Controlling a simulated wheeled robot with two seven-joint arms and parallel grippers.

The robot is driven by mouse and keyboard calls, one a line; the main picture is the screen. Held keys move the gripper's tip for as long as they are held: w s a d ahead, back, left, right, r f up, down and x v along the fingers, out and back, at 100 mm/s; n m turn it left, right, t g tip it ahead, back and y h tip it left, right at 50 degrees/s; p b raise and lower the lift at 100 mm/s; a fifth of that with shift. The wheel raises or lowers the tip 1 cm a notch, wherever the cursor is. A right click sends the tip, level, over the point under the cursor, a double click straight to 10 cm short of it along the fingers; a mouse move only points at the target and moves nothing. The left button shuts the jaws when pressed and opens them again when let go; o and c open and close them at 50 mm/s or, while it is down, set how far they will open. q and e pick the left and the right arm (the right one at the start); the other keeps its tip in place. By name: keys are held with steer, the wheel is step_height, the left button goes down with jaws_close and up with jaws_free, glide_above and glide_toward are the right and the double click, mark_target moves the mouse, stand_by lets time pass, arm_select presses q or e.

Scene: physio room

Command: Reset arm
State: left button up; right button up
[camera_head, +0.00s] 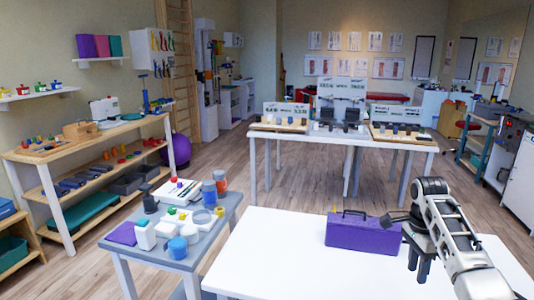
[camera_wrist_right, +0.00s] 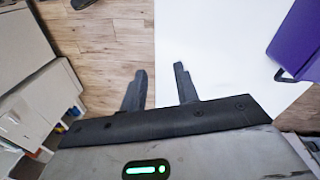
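My right arm reaches in from the right of the head view, and its gripper (camera_head: 418,268) points down over the right part of the white table. In the right wrist view the two dark fingers (camera_wrist_right: 160,82) stand apart with nothing between them. A purple toolbox (camera_head: 362,234) with a dark handle on top stands upright on the white table (camera_head: 285,250), just left of the right gripper. Part of the toolbox shows at the upper right of the wrist view (camera_wrist_right: 303,45), apart from the fingers. My left gripper is not in view.
A small grey table (camera_head: 165,262) at the left holds bottles, jars and a purple cloth-like item. A wooden shelf unit (camera_head: 100,145) stands along the left wall. Another table (camera_head: 340,140) with display boards stands behind. The front-left of the white table is clear.

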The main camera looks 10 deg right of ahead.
steer(key=s+a+f+n+h, duration=0.1)
steer(key=s+a+f+n, duration=0.25)
steer(key=a+f, duration=0.4)
steer(key=w+r+n+t+h, duration=0.1)
steer(key=w+r+n+t, duration=0.25)
steer(key=w, duration=0.25)
steer(key=w+r+n+t, duration=0.2)
steer(key=w+n+t, duration=0.2)
steer(key=w+t, duration=0.15)
steer(key=w+a+r+n+t, duration=0.2)
steer(key=w+r+n+t, duration=0.7)
steer(key=r+n, duration=0.35)
steer(key=s+a+f+g+y, duration=0.2)
steer(key=s+a+f, duration=0.3)
steer(key=s+f, duration=0.45)
steer(key=s+a+f+g+y, duration=0.1)
steer(key=s+a+f+y, duration=0.1)
steer(key=s+a+f, duration=0.6)
steer(key=s+a+f+g, duration=0.1)
steer(key=s+f, duration=0.2)
steer(key=s, duration=0.4)
steer(key=s+a+f+g, duration=0.1)
steer(key=s+a+f, duration=0.1)
steer(key=s+f, duration=0.2)
steer(key=s+a+f+m+g+y, duration=0.1)
steer(key=s+a+f, duration=0.1)
steer(key=s, duration=0.8)
steer(key=shift+s+f+g, duration=0.3)
steer(key=shift+s+f, duration=0.1)
steer(key=shift+f, duration=0.4)
